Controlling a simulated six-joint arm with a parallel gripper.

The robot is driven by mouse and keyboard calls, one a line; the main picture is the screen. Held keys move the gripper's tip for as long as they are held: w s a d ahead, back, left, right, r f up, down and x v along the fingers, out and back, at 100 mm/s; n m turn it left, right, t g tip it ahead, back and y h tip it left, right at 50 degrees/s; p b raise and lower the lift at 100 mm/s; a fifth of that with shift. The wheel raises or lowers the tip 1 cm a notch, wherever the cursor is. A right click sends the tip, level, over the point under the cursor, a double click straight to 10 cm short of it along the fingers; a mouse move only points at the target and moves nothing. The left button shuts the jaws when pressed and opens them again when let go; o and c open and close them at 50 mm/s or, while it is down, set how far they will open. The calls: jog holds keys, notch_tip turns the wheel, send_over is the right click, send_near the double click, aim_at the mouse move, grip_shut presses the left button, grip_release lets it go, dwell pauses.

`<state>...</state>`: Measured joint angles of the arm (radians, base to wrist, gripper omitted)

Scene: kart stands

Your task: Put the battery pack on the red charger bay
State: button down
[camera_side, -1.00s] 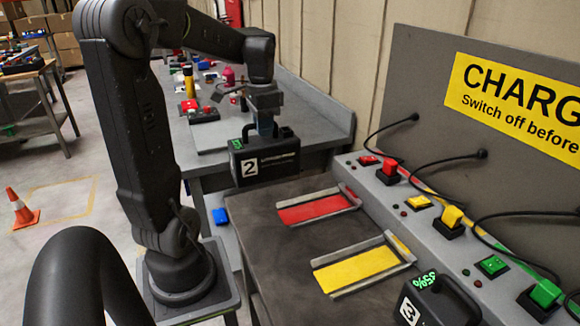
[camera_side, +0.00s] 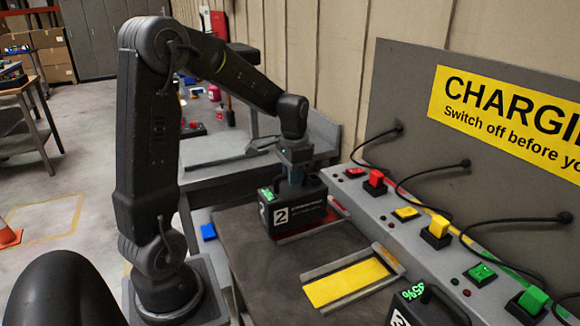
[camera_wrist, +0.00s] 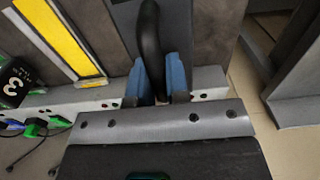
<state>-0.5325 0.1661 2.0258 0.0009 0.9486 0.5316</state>
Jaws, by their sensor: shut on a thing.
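The battery pack (camera_side: 298,215) is a black case marked 2 with a green display. It hangs upright under my gripper (camera_side: 294,176), which is shut on its handle. The blue fingers (camera_wrist: 158,78) show on either side of the black handle (camera_wrist: 150,38) in the wrist view. The red charger bay (camera_side: 335,219) lies behind and below the pack, mostly hidden by it. I cannot tell whether the pack touches the bay.
The yellow bay (camera_side: 346,282) is empty, nearer the camera. The grey switch strip (camera_side: 390,222), with coloured plugs and cables, runs along the right. A grey bench (camera_side: 215,160) stands behind.

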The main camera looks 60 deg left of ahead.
jog(key=shift+f, duration=1)
jog(key=c, duration=1.1)
grip_release()
jog(key=shift+f, duration=0.15)
